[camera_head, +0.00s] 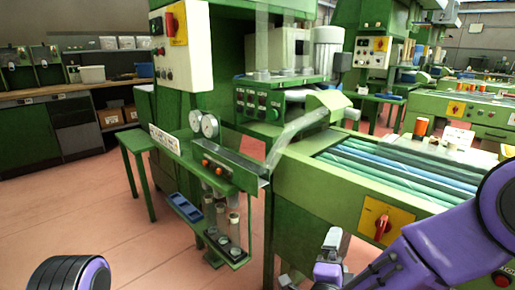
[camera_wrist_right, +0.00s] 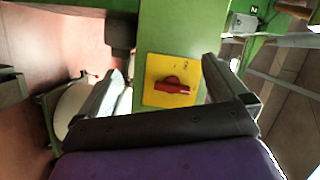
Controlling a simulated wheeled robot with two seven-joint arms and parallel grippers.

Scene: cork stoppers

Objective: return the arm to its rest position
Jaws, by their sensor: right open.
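My right arm (camera_head: 440,245), purple with dark joints, comes in from the right edge in the head view. Its right gripper (camera_head: 332,247) is in front of the green machine with rollers, near the lower middle of the picture. In the right wrist view the two grey fingers of this gripper (camera_wrist_right: 158,88) stand wide apart with nothing between them. A purple part of my left arm (camera_head: 80,274) shows at the bottom left corner of the head view. The left gripper is out of view.
A yellow plate with a red rotary switch (camera_head: 383,224) is on the green roller machine (camera_head: 300,195), beyond the right gripper; the switch (camera_wrist_right: 172,87) also shows in the wrist view. A stand with gauges (camera_head: 209,126) and a blue tray (camera_head: 185,208) is left. The pink floor (camera_head: 90,225) is open.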

